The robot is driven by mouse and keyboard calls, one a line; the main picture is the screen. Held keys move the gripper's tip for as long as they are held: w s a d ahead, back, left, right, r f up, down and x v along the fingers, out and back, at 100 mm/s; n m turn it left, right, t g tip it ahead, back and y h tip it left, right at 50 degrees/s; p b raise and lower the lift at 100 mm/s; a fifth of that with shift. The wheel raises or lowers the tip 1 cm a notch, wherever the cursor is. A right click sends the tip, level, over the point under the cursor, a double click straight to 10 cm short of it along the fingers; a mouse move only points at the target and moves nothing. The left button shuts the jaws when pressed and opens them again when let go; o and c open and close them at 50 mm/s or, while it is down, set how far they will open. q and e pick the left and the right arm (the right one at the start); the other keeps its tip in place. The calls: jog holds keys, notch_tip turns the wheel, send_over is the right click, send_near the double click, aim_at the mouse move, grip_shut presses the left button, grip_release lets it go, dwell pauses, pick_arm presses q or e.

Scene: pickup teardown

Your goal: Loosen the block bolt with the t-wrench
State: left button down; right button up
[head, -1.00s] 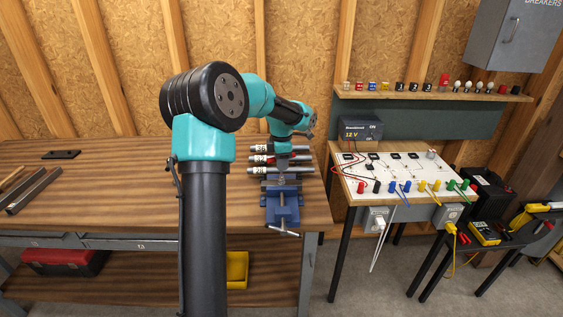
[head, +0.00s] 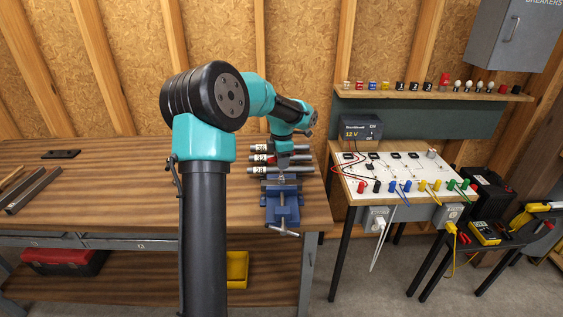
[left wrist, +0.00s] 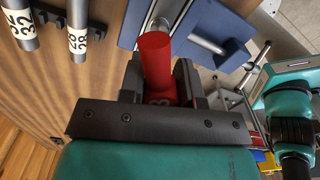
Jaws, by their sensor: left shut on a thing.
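My left gripper (left wrist: 160,85) is shut on a red cylindrical piece (left wrist: 156,60), which shows between its dark jaws in the left wrist view. I cannot tell whether this is the t-wrench, and I cannot make out the block bolt. In the head view my left gripper (head: 284,151) is small, over the tubes just behind the blue vise (head: 283,207), and its jaws are hard to see. My right gripper is not in view.
Metal bars (head: 33,190) lie far left. A white panel (head: 400,172) with wired terminals stands to the right, across a gap.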

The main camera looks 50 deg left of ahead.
pick_arm(q)
jog(key=shift+r, duration=0.65)
jog(key=shift+r, duration=0.1)
jog(key=shift+r, duration=2)
